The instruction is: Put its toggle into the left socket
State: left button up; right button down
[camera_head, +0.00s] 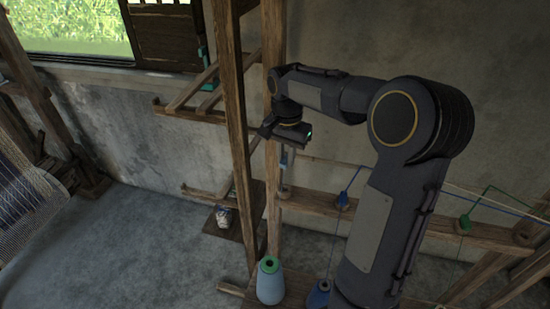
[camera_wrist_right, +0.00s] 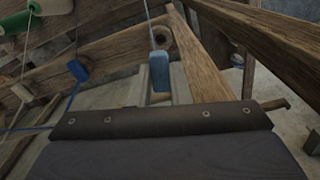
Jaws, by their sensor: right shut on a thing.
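My right gripper (camera_head: 286,160) points down above the left end of the wooden rail (camera_head: 310,204). It is shut on a light blue toggle (camera_wrist_right: 159,70), which hangs on a pale cord in the right wrist view. In that view a round dark hole, apparently the left socket (camera_wrist_right: 161,38), shows in the rail just beyond the toggle, and the two look apart. Depth between them is hard to judge. In the head view the arm and gripper partly hide the toggle. My left gripper is in neither view.
A darker blue toggle (camera_head: 342,200) and a green toggle (camera_head: 464,222) sit farther right along the rail with threads. An upright post (camera_head: 236,130) stands just left of my gripper. A thread cone (camera_head: 270,282) stands below. Open floor lies at the left.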

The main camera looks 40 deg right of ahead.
notch_tip(320, 180, down, 4)
jog(key=b, duration=0.3)
jog(key=shift+f+b, duration=0.2)
jog(key=shift+b, duration=0.15)
jog(key=shift+f+b, duration=0.55)
jog(key=shift+f, duration=0.35)
jog(key=shift+a+r, duration=0.1)
jog(key=shift+f, duration=0.25)
jog(key=shift+f+b, duration=0.4)
jog(key=shift+f, duration=0.3)
jog(key=shift+f, duration=0.1)
jog(key=shift+f+b, duration=0.45)
jog(key=shift+f, duration=0.15)
